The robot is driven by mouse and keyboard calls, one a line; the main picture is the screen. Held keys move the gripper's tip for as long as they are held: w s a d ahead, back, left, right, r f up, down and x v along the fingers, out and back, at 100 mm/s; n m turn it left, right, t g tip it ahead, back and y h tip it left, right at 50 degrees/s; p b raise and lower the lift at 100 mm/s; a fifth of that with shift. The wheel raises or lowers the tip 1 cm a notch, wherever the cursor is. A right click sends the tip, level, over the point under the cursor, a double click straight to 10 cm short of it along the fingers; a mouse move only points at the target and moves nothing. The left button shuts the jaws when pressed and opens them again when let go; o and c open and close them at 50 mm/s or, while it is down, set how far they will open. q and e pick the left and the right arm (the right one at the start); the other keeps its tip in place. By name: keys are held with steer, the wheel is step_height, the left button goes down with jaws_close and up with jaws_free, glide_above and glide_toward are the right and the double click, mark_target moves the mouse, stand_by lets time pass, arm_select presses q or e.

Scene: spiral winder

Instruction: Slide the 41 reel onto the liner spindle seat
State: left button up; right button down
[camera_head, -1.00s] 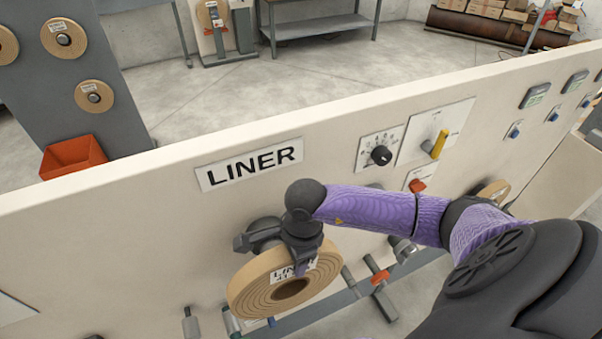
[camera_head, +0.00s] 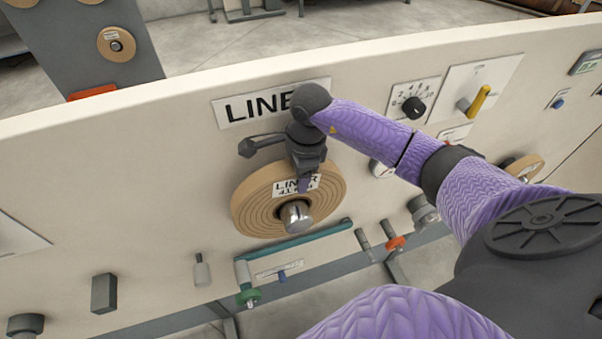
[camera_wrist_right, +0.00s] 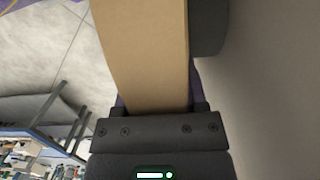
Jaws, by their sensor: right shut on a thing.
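The tan 41 reel (camera_head: 252,213) is up against the cream panel below the LINER sign (camera_head: 262,107). Its face label reads LINER, with the second line partly covered. The metal liner spindle (camera_head: 297,215) shows its bright end through the reel's centre hole, so the reel is around it. How far back the reel sits is hidden. My right gripper (camera_head: 305,176) is shut on the reel's upper rim. In the right wrist view the reel's tan edge (camera_wrist_right: 145,55) runs between the fingers, with a dark round part (camera_wrist_right: 209,25) beside it. My left gripper is not in view.
A black-handled lever (camera_head: 258,146) sits left of my gripper. Below the reel are a green bar (camera_head: 300,240) and a green knob (camera_head: 249,297). A red-collared rod (camera_head: 395,243) and a dial (camera_head: 413,106) are to the right. Another reel (camera_head: 522,168) is farther right.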

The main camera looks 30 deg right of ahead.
stand_by(0.3)
steer(key=shift+c, duration=0.3)
jaws_free()
steer(key=r, duration=0.3)
steer(key=r+b, duration=0.1)
steer(key=r, duration=0.2)
steer(key=d+r, duration=0.1)
steer(key=r, duration=0.3)
steer(key=shift+s+d+b, duration=0.1)
steer(key=shift+s+b, duration=0.05)
steer(key=shift+b, duration=0.15)
steer(key=shift+f, duration=0.1)
